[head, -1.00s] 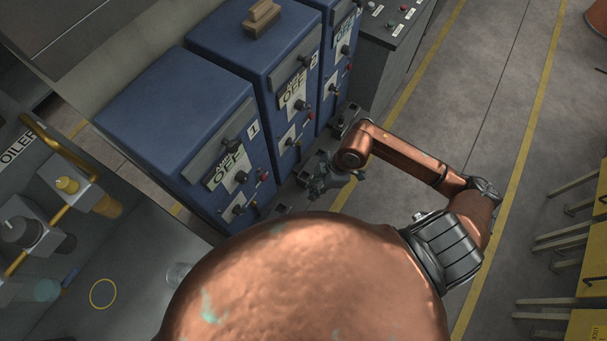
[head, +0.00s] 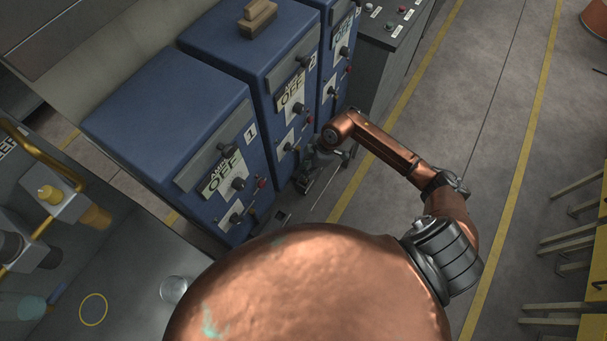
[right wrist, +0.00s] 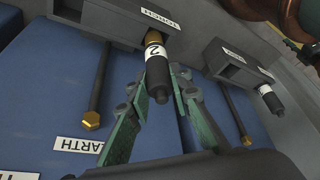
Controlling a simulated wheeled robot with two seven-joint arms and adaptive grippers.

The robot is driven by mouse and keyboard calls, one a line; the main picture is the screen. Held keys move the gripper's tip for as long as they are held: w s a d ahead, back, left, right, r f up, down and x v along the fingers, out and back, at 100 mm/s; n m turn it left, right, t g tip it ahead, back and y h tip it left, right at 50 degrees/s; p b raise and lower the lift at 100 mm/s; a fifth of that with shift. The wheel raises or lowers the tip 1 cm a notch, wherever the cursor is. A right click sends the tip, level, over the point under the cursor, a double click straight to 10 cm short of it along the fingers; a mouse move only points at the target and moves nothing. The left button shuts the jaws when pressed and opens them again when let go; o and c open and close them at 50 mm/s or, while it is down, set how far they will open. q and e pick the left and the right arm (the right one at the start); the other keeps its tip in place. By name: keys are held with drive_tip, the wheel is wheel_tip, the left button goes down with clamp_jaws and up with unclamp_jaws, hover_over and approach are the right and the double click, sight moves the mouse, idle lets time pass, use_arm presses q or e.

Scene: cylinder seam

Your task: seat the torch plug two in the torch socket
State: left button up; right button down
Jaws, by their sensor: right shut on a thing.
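Torch plug two (right wrist: 158,75) is a dark cylinder with a white band marked 2 and a brass end. My right gripper (right wrist: 161,85) is shut on it, with green fingers on either side. The brass end meets the edge of the dark box labelled TORCH, the torch socket (right wrist: 115,22). How far the brass is inside cannot be told. In the head view my right gripper (head: 314,175) is low at the front of the blue cabinet marked 2, small and partly hidden by my arm. My left gripper is out of view.
A second dark box (right wrist: 236,66) holds another banded plug (right wrist: 270,98) at the right. A dark rod with a brass end (right wrist: 92,119) hangs beside the EARTH label (right wrist: 80,146). Blue cabinets (head: 165,120) line the left; open floor (head: 480,120) lies right.

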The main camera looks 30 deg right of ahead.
wheel_tip(320, 180, down, 3)
drive_tip(key=shift+s+r+b, duration=0.1)
drive_tip(key=shift+b, duration=0.2)
drive_tip(key=c, duration=1.7)
unclamp_jaws()
drive_tip(key=shift+c, duration=0.2)
drive_tip(key=p+v, duration=0.2)
drive_tip(key=v, duration=1)
